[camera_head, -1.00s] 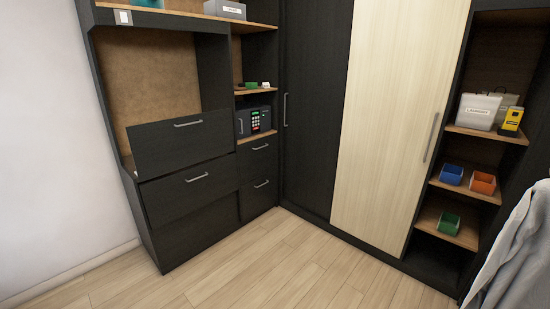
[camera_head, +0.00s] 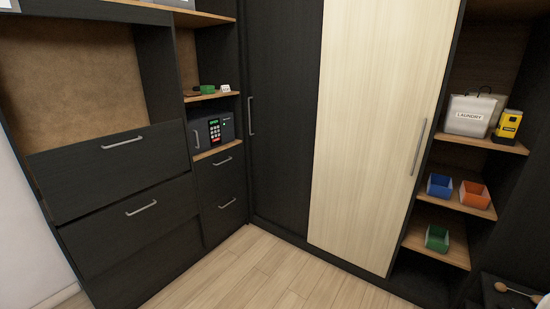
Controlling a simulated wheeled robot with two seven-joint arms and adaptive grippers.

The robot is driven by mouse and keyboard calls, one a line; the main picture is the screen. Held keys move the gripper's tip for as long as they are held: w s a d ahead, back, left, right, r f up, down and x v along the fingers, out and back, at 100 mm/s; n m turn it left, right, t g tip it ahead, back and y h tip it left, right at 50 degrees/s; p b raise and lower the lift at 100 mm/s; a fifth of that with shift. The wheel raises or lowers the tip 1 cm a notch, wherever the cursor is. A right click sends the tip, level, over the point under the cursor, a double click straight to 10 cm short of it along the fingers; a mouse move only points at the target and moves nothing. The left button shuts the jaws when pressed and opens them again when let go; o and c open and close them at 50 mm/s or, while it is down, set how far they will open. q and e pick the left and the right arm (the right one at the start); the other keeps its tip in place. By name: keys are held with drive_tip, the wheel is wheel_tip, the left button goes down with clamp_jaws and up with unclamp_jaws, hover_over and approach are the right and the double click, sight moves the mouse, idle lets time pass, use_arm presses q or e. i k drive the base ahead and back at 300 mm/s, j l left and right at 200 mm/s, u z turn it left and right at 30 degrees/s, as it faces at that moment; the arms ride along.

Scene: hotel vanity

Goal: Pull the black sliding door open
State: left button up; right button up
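The black sliding door (camera_head: 284,130) stands upright in the middle of the head view, left of a pale wood door (camera_head: 375,130). A vertical silver handle (camera_head: 251,116) is on its left side, close to the corner with the drawer unit. The pale door overlaps the right side of the black door in the view. The pale door has its own long silver handle (camera_head: 418,147) near its right edge. Neither of my grippers is in view.
Drawers (camera_head: 115,160) and a safe (camera_head: 213,131) stand left of the black door. The wood floor (camera_head: 255,275) in front is clear.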

sight(284, 37)
drive_tip(key=i, duration=1.95)
drive_tip(key=i+u, duration=0.15)
drive_tip(key=i, duration=0.25)
drive_tip(key=i+l+u, duration=0.15)
drive_tip(key=i, duration=0.25)
drive_tip(key=i+l+u, duration=0.2)
drive_tip(key=i, duration=0.25)
drive_tip(key=i+l+u, duration=0.15)
drive_tip(key=i, duration=0.2)
